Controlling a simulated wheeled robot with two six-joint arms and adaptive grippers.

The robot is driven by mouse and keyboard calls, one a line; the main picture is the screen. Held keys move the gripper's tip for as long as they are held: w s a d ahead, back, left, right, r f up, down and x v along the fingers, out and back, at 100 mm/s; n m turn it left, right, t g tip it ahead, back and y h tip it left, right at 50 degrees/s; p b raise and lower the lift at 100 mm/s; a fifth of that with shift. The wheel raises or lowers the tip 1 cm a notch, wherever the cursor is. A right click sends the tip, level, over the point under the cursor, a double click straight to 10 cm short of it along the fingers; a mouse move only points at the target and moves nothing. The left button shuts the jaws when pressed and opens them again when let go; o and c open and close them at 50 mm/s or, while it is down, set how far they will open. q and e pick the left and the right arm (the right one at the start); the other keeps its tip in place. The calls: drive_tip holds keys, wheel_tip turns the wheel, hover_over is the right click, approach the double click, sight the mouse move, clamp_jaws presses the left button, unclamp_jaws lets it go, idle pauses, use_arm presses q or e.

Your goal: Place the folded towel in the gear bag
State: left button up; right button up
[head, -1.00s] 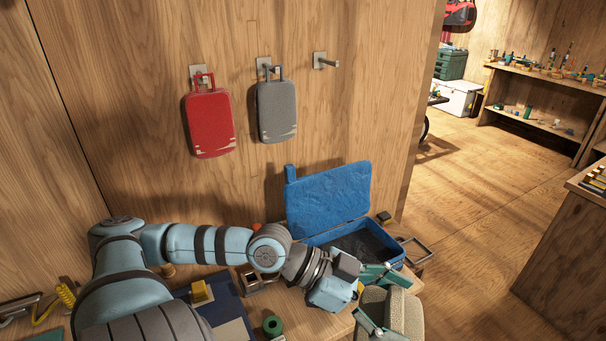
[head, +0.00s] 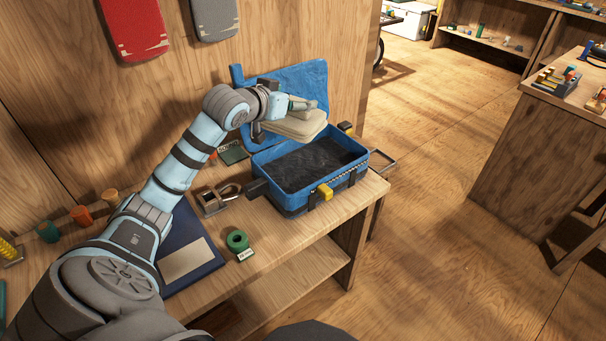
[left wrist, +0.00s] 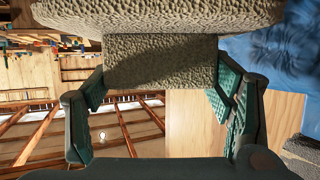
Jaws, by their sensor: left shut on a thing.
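The folded towel (head: 298,126) is beige and thick. My left gripper (head: 292,106) is shut on it and holds it up in front of the raised lid, over the back part of the gear bag. The gear bag (head: 283,196) is blue with a dark inside, stands open on the bench, and its inside looks empty. In the left wrist view the towel (left wrist: 160,55) sits between the green finger pads of the left gripper (left wrist: 160,88), with blue lid fabric at the upper right. My right gripper is not in view.
A green tape roll (head: 237,241), a metal-and-wood clamp-like item (head: 217,199) and a dark blue folder-like board (head: 190,255) lie left of the bag on the bench (head: 287,258). Red (head: 137,25) and grey (head: 214,12) cases hang on the wall. The floor to the right is clear.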

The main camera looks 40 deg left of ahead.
use_arm(q)
wheel_tip(320, 180, down, 18)
drive_tip(key=b, duration=0.4)
drive_tip(key=shift+r, duration=0.15)
drive_tip(key=shift+f, duration=0.3)
drive_tip(key=shift+f, duration=0.3)
drive_tip(key=o, duration=1.2)
drive_tip(key=shift+o, duration=0.2)
drive_tip(key=shift+r, duration=0.1)
